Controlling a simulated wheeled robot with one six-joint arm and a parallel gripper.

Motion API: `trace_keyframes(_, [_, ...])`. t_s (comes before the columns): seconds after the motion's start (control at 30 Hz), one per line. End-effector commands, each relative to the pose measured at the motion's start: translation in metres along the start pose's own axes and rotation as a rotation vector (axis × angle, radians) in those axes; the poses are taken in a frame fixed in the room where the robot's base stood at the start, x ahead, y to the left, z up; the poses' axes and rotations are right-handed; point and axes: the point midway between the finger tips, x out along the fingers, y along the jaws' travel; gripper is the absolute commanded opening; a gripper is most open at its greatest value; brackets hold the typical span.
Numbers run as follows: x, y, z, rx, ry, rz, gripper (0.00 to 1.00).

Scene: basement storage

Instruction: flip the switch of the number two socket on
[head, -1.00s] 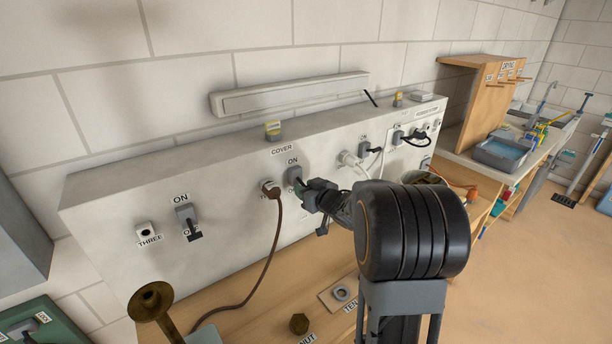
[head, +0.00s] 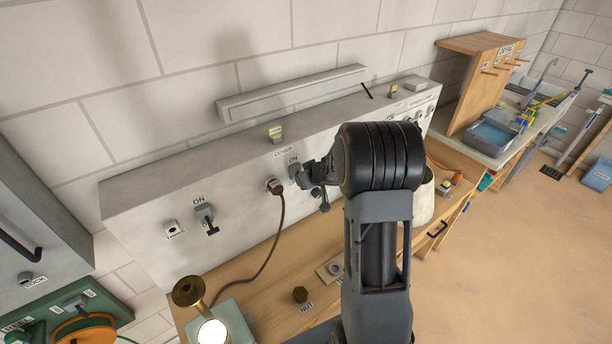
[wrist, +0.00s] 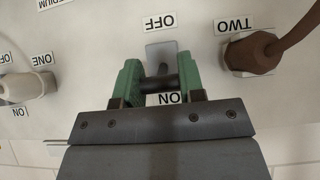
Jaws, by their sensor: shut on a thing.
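The number two socket (head: 275,187) has a brown plug and cord in it on the white wall panel. It also shows upside down in the wrist view, with the brown plug (wrist: 252,50) beside the TWO label. Just right of it in the head view is its grey switch (head: 295,171), labelled ON above and OFF below. My gripper (wrist: 157,83) is shut on the switch's dark lever (wrist: 158,82), with a green finger on each side. The lever's end lies by the ON label (wrist: 170,98). In the head view my gripper partly hides the switch.
Socket three (head: 172,230) and another switch (head: 205,216) are to the left. A brass funnel-shaped thing (head: 188,290) stands at the front, near a bright white disc (head: 212,333). A nut (head: 300,295) lies on the wooden bench. Open floor is at right.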

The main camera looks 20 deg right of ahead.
Motion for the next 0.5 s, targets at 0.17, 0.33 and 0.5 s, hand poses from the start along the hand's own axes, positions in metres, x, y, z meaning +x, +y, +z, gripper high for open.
trace_keyframes(0.17, [-0.0010, 0.0003, -0.0022, -0.001, -0.025, 0.000, 0.12])
trace_keyframes(0.33, [-0.0011, 0.0003, -0.0022, 0.000, -0.036, 0.000, 0.12])
trace_keyframes(0.5, [-0.0011, 0.0004, -0.0022, 0.001, -0.037, 0.000, 0.12])
